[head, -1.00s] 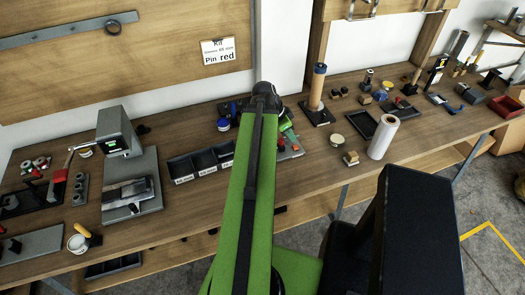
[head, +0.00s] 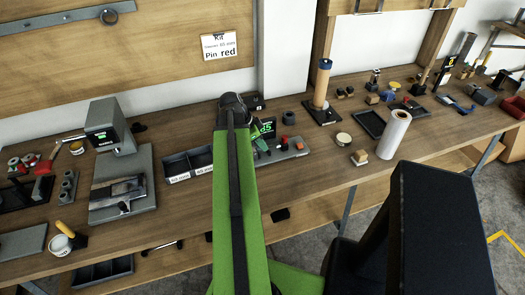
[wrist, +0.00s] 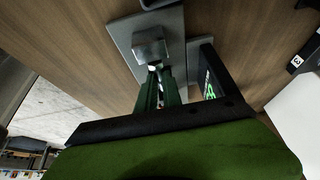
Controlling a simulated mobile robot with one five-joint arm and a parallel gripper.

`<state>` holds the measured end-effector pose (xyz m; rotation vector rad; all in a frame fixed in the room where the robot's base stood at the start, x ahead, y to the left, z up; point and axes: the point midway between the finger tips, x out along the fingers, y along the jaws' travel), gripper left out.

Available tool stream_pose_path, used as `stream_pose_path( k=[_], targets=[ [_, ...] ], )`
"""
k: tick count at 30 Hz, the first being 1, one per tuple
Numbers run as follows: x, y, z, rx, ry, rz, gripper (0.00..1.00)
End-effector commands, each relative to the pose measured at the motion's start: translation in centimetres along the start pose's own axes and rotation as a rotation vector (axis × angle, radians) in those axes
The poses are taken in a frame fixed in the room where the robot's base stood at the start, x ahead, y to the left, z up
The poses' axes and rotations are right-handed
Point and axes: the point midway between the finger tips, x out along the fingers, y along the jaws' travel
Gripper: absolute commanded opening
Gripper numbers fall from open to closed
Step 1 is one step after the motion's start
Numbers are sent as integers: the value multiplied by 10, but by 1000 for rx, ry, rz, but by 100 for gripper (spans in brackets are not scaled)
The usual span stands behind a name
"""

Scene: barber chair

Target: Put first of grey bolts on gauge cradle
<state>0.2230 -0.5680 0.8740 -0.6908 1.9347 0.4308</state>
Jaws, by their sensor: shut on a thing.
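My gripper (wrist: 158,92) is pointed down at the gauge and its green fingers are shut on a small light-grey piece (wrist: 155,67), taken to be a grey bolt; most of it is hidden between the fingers. A grey block on a grey plate (wrist: 128,42), likely the gauge cradle, lies right at the fingertips; I cannot tell whether the bolt touches it. In the head view the fingers (head: 261,146) show beside my arm, over the left part of the gauge plate (head: 292,152). The gauge's dark display (head: 267,127) with green digits stands just behind.
Open bins (head: 178,166) with size labels stand left of my arm, partly hidden by it. A grey press-like machine (head: 120,165) is further left. A white roll (head: 393,133), a round tin (head: 343,139) and a post (head: 321,85) stand right. A black chair part (head: 440,220) is in front.

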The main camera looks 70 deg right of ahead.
Motion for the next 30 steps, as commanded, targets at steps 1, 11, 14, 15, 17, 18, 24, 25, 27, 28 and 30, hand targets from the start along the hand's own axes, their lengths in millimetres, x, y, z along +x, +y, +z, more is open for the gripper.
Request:
stream_pose_path(
  k=[1,11,14,15,17,18,24,25,27,28,30],
  targets=[
    [13,0,6,0,0,0,0],
    [12,0,5,0,0,0,0],
    [13,0,6,1,0,0,14],
    [12,0,6,1,-1,0,19],
    [13,0,6,1,-1,0,27],
    [13,0,6,1,0,0,32],
    [13,0,5,1,0,-1,32],
    [13,0,5,1,0,0,32],
    [13,0,5,1,0,0,32],
    [12,0,5,1,0,0,32],
    [10,0,4,1,0,0,32]
  ],
)
